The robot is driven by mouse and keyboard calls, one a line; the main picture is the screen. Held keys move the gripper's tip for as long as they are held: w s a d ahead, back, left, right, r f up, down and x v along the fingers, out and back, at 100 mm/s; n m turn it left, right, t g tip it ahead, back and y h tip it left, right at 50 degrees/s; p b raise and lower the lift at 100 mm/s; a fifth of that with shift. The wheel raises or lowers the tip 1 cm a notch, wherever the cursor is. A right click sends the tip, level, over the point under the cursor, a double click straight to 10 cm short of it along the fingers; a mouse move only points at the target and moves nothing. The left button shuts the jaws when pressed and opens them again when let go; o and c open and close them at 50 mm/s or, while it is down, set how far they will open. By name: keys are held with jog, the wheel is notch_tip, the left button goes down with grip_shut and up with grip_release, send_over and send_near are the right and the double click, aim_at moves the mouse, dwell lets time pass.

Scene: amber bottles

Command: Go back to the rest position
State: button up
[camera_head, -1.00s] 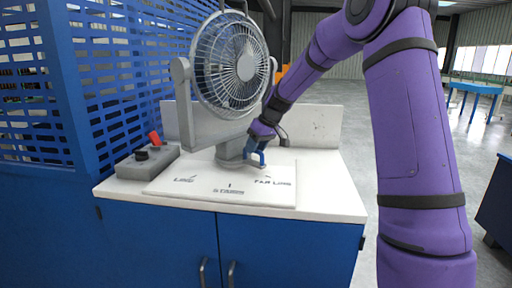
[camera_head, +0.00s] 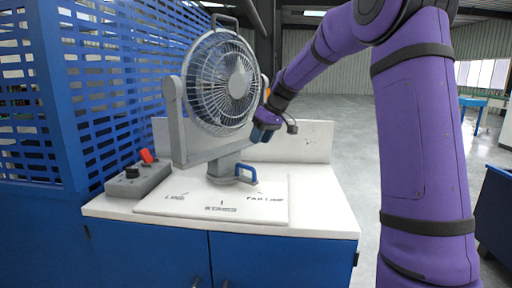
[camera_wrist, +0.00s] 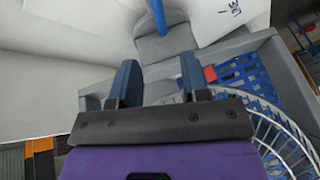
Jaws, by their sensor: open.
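My gripper (camera_head: 262,134) is raised above the white cabinet top, beside the right side of the fan. In the wrist view its two blue fingers (camera_wrist: 158,88) stand apart with nothing held between them. A grey fan (camera_head: 222,82) stands on a board on the cabinet. A blue handle (camera_head: 247,173) sticks out at the right of the fan's round grey base (camera_head: 224,173). The handle also shows in the wrist view (camera_wrist: 158,14), beyond the fingers and apart from them.
A grey control box (camera_head: 138,180) with a black knob and a red switch sits at the cabinet's left. The white board (camera_head: 215,200) carries printed labels. A blue slatted panel (camera_head: 110,90) stands behind at left. Open floor lies to the right.

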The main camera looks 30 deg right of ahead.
jog(key=shift+d+r, duration=0.1)
jog(key=shift+r, duration=0.1)
dwell(0.4)
jog(key=s+a+r+m+h, duration=0.15)
jog(key=s+a, duration=0.25)
jog(key=s, duration=0.5)
jog(key=s+a+r+t+h, duration=0.1)
jog(key=s+a+r, duration=0.15)
jog(key=s, duration=0.65)
jog(key=s+a+r+m+h, duration=0.1)
jog(key=s+a, duration=0.4)
jog(key=s, duration=0.4)
jog(key=s+f+m, duration=0.1)
jog(key=s+f, duration=0.3)
jog(key=s, duration=0.7)
jog(key=shift+s+t, duration=0.15)
jog(key=shift+t, duration=0.25)
